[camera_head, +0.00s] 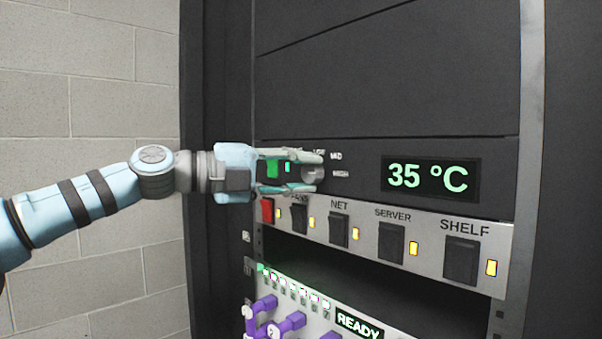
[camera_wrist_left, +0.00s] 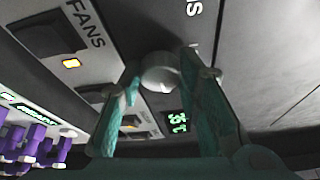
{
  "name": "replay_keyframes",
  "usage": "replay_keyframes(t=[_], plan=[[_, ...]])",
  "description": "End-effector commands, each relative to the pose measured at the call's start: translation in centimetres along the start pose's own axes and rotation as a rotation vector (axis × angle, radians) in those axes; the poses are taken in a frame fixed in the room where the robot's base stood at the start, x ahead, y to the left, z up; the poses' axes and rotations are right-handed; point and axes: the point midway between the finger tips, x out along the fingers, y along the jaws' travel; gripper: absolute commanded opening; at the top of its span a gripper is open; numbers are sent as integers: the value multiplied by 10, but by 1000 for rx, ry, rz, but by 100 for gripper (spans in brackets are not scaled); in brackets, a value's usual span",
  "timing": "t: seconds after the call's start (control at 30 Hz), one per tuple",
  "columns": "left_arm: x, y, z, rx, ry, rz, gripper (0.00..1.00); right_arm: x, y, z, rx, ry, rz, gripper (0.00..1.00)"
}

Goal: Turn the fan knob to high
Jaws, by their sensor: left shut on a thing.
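The fan knob (camera_head: 314,174) is a small grey round knob on the dark upper panel of the rack, with small white labels around it, including MID and HIGH. My left gripper (camera_head: 307,172) reaches in from the left with its fingers above and below the knob, shut on it. In the left wrist view the knob (camera_wrist_left: 160,72) shows pale and round between the tips of the teal fingers (camera_wrist_left: 163,80). The fingers hide part of the labels, and I cannot tell which setting the knob points to. My right gripper is in neither view.
A display (camera_head: 430,178) right of the knob reads 35 °C. Below runs a strip of dark switches (camera_head: 391,243) with yellow lights and a red switch (camera_head: 267,210). Lower down are purple plugs (camera_head: 288,324) and a READY display (camera_head: 358,325). A block wall (camera_head: 80,100) stands left.

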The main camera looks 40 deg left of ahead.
Motion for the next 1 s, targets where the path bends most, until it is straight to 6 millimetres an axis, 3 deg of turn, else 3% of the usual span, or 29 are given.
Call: replay_keyframes(t=[0.77, 0.8, 0.9, 1.0], plan=[[2, 4, -3, 1, 11, 9, 3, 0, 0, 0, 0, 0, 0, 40], [2, 4, -3, 1, 11, 9, 34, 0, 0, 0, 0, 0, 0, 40], [1, 3, -2, 1, 9, 7, 50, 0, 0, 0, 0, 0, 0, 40], [1, 2, -2, 1, 7, 5, 51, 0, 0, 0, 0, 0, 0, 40]])
